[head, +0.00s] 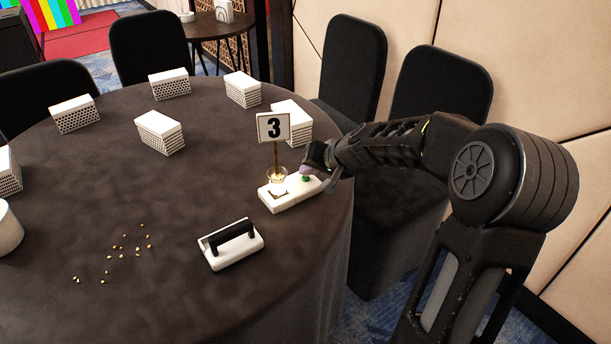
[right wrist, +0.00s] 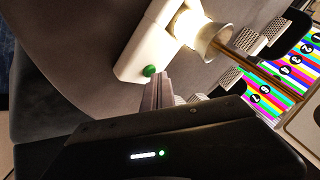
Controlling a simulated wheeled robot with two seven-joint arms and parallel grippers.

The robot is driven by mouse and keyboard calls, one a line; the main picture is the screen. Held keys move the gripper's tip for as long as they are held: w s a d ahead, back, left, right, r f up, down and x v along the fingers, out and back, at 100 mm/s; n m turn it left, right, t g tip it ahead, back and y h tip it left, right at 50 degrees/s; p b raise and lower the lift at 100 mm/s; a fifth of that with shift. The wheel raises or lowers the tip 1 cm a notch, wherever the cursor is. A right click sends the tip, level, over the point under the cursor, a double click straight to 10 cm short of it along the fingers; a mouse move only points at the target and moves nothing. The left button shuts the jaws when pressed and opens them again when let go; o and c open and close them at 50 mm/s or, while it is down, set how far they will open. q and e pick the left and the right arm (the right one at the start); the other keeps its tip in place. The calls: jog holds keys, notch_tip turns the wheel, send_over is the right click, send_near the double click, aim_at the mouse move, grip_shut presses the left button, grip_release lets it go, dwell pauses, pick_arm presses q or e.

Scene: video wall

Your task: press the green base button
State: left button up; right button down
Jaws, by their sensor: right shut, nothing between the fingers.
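The green base button (head: 305,178) sits at the right end of a white base (head: 290,198) near the table's right edge. A cup-like holder with a lit white piece stands on the base, and a stick carries a "3" sign (head: 273,127) above it. The button also shows in the right wrist view (right wrist: 150,71), close beside the fingertips. My right gripper (head: 308,160) is shut and empty, its tips just above the button. I cannot tell whether they touch it. My left gripper is not in view.
The round dark table (head: 190,190) bears several white patterned boxes (head: 160,132). A white block with a black handle (head: 232,245) lies in front of the base, with small yellow bits (head: 123,247) scattered to its left. Black chairs (head: 352,70) stand behind the right arm.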

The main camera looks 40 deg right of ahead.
aim_at(308, 181)
jog(key=shift+r, duration=0.45)
notch_tip(308, 181, up, 6)
jog(key=p, duration=0.4)
jog(key=shift+p, duration=0.4)
dwell(0.4)
